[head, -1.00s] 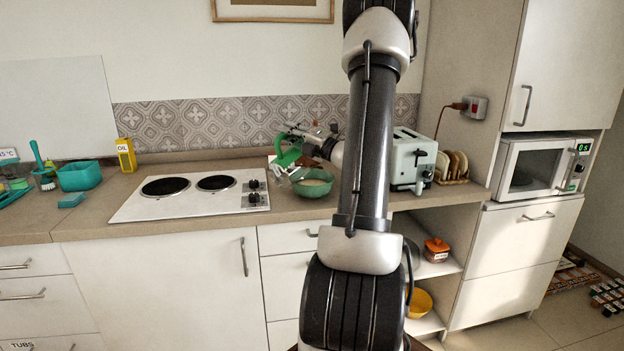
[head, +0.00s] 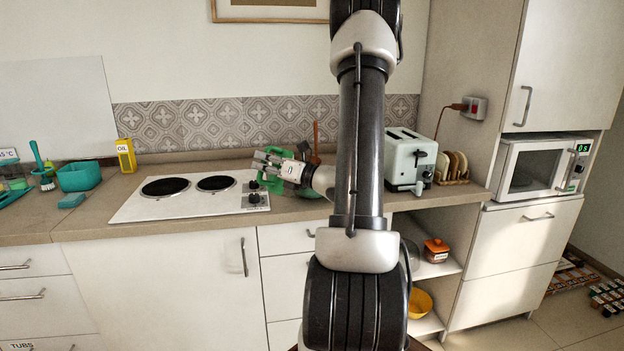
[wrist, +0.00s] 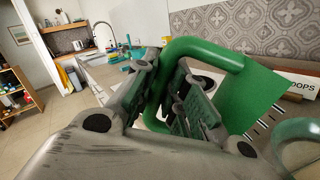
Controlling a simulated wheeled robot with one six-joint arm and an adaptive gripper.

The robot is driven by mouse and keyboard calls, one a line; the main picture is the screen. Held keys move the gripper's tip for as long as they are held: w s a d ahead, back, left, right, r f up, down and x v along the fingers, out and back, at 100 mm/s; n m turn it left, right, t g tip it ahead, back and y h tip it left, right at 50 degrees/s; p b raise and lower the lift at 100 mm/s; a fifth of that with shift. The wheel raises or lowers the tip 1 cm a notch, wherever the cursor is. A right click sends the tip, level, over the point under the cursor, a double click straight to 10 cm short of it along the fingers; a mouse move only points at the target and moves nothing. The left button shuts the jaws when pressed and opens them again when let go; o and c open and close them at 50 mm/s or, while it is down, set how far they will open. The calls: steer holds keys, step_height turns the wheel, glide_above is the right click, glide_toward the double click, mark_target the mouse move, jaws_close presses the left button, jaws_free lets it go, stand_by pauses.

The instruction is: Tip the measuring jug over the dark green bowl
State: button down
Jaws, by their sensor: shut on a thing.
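The green measuring jug (head: 272,184) is beside the hob's right end in the head view, largely covered by my gripper (head: 266,163). In the wrist view its green handle and wall (wrist: 252,95) fill the middle and right. My gripper (wrist: 180,105) is shut on the jug's handle there. The jug's mouth and contents are hidden, and I cannot tell its exact tilt. The dark green bowl (head: 308,193) stands on the counter right of the jug, mostly hidden behind my wrist.
The white hob (head: 150,207) lies just left of the jug. A pale toaster (head: 409,160) and a toast rack (head: 452,168) stand to the right. A brown upright utensil (head: 316,135) is behind the bowl. A box with lettering (wrist: 300,86) stands near the backsplash.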

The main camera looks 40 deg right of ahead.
steer(key=a+f+n, duration=0.1)
steer(key=f, duration=0.1)
steer(key=f+n, duration=0.1)
steer(key=f, duration=0.1)
steer(key=a+f+n, duration=0.1)
steer(key=shift+s+a+f+g, duration=0.2)
steer(key=shift+a+f+g, duration=0.1)
steer(key=shift+f+g, duration=0.1)
steer(key=shift+a+f+n, duration=0.6)
steer(key=shift+f+n, duration=0.05)
steer(key=shift+n, duration=0.55)
